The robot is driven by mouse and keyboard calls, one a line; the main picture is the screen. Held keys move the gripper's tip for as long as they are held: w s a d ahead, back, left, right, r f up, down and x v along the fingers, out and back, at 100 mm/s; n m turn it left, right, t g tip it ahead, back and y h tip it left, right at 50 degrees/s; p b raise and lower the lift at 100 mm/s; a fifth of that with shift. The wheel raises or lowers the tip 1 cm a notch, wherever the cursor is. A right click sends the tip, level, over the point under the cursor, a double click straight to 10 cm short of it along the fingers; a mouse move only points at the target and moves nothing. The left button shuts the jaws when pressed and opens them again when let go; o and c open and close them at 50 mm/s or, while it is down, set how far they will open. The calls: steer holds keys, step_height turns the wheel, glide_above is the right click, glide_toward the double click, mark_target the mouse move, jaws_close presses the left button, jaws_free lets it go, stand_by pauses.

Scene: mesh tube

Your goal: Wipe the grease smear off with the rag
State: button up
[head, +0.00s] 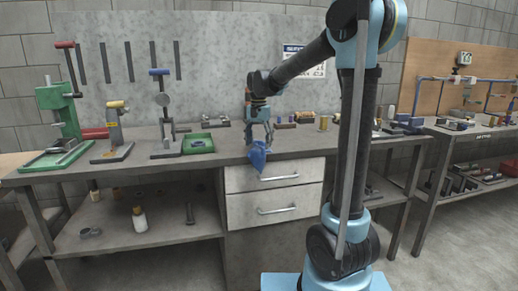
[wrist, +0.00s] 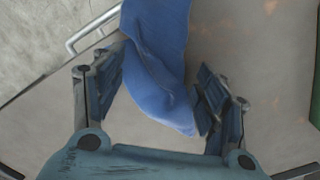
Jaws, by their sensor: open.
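A blue rag (head: 258,156) lies at the bench's front edge and hangs down over it, above the top drawer. In the wrist view the rag (wrist: 160,60) runs between the two fingers. My gripper (head: 259,138) is low over the bench edge with its fingers pointing down at the rag. In the wrist view my gripper (wrist: 160,88) is open, one finger on each side of the rag; the right finger is close to the cloth, and I cannot tell whether it touches.
A green tray (head: 198,144) sits left of my gripper on the workbench (head: 225,153). Presses and stands fill the bench's left side, and small parts line its back. Drawers with a handle (head: 279,177) are below the rag. A second bench (head: 470,131) stands right.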

steer(key=shift+f, duration=0.8)
steer(key=shift+c, duration=0.2)
steer(key=c, duration=0.9)
steer(key=shift+o, duration=0.2)
step_height(320, 180, up, 4)
steer(key=shift+f, duration=0.15)
jaws_close()
step_height(320, 180, up, 8)
steer(key=shift+r, duration=0.2)
